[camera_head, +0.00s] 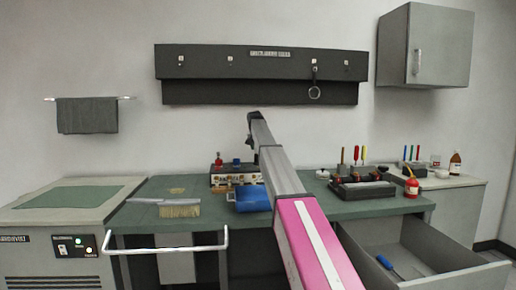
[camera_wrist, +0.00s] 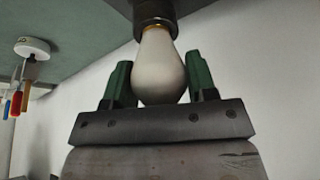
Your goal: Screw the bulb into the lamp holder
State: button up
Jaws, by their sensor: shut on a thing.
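In the wrist view, a white bulb (camera_wrist: 161,78) sits between the two green fingers of my gripper (camera_wrist: 158,64), which is shut on it. Its brass-coloured neck meets the dark round lamp holder (camera_wrist: 155,10) at the top of the picture. The bulb and the holder look lined up. How deep the bulb's base sits in the holder is hidden. In the head view, my arm reaches over the bench, and I cannot make out the bulb or the holder there.
The green bench (camera_head: 150,218) carries a brush (camera_head: 180,209), a blue dustpan (camera_head: 254,198), a dark tray (camera_head: 362,189) and a red bottle (camera_head: 411,187). A drawer (camera_head: 408,262) stands open at the right. A dark rail (camera_head: 262,75) hangs on the wall.

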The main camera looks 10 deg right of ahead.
jog(key=m+h, duration=0.1)
jog(key=m, duration=0.1)
jog(key=m+g, duration=0.1)
jog(key=m, duration=0.2)
jog(key=shift+s+h, duration=0.1)
jog(key=shift+h, duration=0.3)
jog(key=o, duration=1.1)
jog(key=shift+r, duration=0.1)
jog(key=shift+r, duration=4.4)
